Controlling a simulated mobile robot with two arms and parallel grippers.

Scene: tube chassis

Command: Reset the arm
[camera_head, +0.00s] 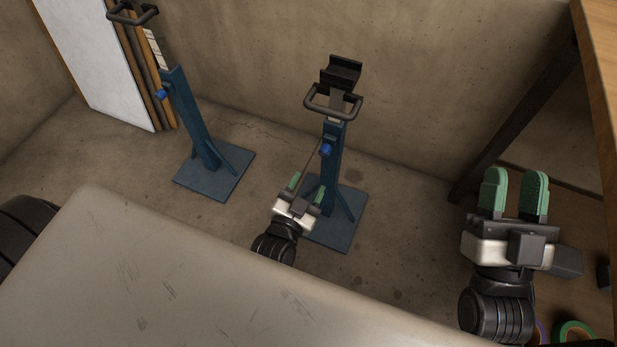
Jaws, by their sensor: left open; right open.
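My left gripper (306,188) is near the middle of the view, in front of the base of a blue stand. Its two green-padded fingers are apart with nothing between them. My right gripper (515,188) is at the right of the view, beside the wooden bench. Its green-padded fingers are also apart and empty. Most of the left arm is hidden behind the large pale scratched surface in the foreground. I cannot tell whether the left gripper touches the stand.
A blue stand (332,165) with a black cradle rises behind my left gripper. Another blue stand (190,115) is further left. Boards (98,62) lean on the concrete wall (430,70). A wooden bench (604,70) borders the right. Tape rolls (574,332) lie lower right.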

